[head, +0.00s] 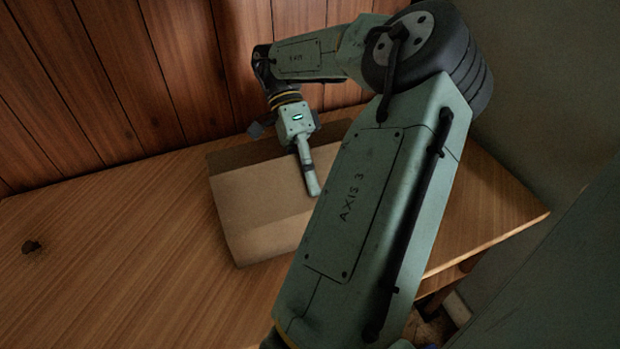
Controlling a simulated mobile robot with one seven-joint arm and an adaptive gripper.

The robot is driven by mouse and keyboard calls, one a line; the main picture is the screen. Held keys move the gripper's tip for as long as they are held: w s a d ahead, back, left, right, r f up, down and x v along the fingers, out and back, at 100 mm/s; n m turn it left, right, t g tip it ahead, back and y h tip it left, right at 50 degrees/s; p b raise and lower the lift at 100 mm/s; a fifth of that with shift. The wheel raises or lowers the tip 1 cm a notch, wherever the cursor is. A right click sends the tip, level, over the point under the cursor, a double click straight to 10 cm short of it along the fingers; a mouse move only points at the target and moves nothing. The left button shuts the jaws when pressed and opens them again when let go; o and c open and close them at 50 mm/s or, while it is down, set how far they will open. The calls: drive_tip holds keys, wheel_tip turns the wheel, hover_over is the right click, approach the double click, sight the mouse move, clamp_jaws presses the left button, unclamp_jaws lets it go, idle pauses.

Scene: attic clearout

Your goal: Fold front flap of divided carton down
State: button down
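The carton (262,205) is a brown cardboard box on the wooden table. A lighter flat panel shows on top, with a darker strip along its back and another face toward the front. My arm covers its right part, so I cannot tell which panel is the front flap, and no dividers show. My gripper (313,188) points down over the carton, its finger end at or just above the top panel near the middle. Whether it touches the cardboard is unclear. The fingers show side-on as one bar, so their opening cannot be seen.
A wood-panelled wall (110,80) stands close behind. The table's right edge and a grey wall (560,90) lie beyond my arm. Items sit below at lower right.

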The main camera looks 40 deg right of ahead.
drive_tip(key=c, duration=2.3)
unclamp_jaws()
drive_tip(key=o, duration=0.5)
drive_tip(key=shift+c, duration=0.2)
